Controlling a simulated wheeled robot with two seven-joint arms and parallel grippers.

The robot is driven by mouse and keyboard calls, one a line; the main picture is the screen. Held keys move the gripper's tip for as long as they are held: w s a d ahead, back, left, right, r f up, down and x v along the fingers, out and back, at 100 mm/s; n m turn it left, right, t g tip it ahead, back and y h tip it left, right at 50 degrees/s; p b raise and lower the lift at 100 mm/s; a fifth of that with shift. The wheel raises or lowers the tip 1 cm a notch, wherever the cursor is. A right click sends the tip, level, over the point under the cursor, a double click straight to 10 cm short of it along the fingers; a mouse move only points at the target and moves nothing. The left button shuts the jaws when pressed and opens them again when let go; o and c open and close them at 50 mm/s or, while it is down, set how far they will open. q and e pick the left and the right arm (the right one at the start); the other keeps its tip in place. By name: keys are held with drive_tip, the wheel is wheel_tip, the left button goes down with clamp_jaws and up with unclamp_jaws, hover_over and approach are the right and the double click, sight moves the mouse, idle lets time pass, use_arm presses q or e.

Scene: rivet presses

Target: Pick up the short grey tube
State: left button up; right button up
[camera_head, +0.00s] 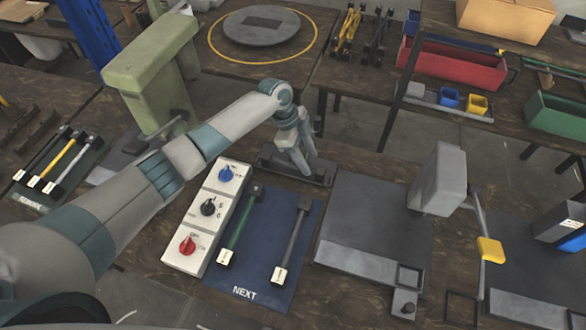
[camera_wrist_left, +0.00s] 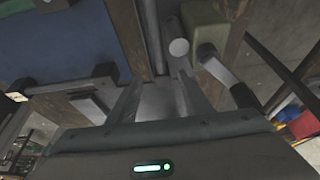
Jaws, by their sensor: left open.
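A grey tube (camera_head: 292,240) with dark end blocks lies on the blue NEXT mat (camera_head: 251,262), to the right of a green tube (camera_head: 240,228). Another grey tube (camera_head: 72,165) lies on the mat at the far left, beside a yellow and a black one. I cannot tell which grey tube is the short one. My left gripper (camera_head: 306,172) points down beyond the NEXT mat, over a dark fixture base (camera_head: 268,167), apart from both grey tubes. In the left wrist view its fingers (camera_wrist_left: 158,98) are spread with nothing clearly between them. My right gripper is not in view.
A control box (camera_head: 207,209) with blue, black and red knobs borders the NEXT mat. A green press (camera_head: 150,80) stands behind my left arm. A grey press (camera_head: 437,180) with a yellow-handled lever (camera_head: 490,249) stands to the right. Bins and a red tray (camera_head: 455,66) are at the back right.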

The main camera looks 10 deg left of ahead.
sight(316, 170)
use_arm(q)
drive_tip(key=shift+f, duration=0.1)
drive_tip(key=b+x, duration=0.4)
drive_tip(key=x, duration=0.1)
drive_tip(key=shift+w+d, duration=0.1)
drive_tip(key=shift+d, duration=0.1)
idle(0.6)
clamp_jaws()
